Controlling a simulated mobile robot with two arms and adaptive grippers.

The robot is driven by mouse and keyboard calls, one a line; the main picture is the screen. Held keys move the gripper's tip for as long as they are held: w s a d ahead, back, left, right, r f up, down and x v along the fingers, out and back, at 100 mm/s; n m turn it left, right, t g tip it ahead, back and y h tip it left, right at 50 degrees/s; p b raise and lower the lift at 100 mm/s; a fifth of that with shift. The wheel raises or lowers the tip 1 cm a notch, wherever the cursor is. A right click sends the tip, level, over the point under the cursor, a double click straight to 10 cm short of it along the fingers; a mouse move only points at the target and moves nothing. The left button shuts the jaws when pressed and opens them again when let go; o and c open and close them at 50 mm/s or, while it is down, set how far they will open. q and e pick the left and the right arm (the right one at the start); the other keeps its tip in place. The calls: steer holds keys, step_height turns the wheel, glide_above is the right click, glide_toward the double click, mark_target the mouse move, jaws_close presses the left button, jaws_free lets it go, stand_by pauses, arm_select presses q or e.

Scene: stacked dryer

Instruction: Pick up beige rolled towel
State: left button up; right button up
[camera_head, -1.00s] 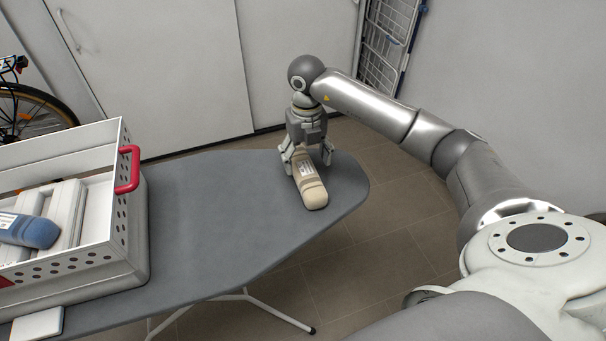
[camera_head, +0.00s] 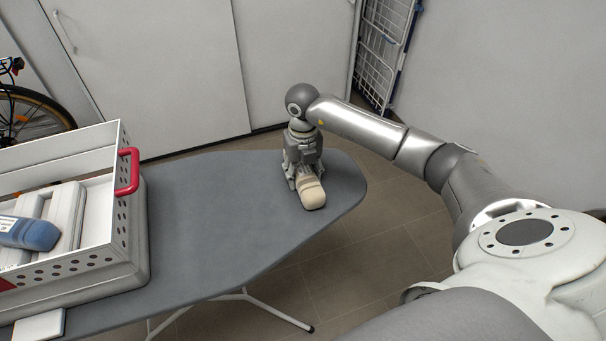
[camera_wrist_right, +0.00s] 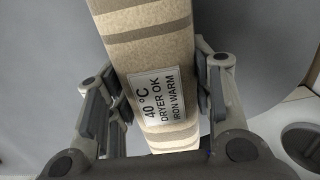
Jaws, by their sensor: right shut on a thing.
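The beige rolled towel (camera_head: 311,192) lies on the grey ironing board (camera_head: 215,205) near its rounded right end. In the right wrist view the towel (camera_wrist_right: 150,50) has brown stripes and a white label reading "40 °C DRYER OK IRON WARM". My right gripper (camera_head: 305,178) is down over the towel with its fingers on both sides, shut on it; the gripper hides the far part of the towel. In the right wrist view the fingers (camera_wrist_right: 165,105) flank the labelled part. My left gripper is not in view.
White cabinets (camera_head: 150,70) are behind. A drying rack (camera_head: 383,45) leans at the back. The board's middle is clear.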

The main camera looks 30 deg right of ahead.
steer(key=c, duration=0.4)
steer(key=shift+r, duration=0.1)
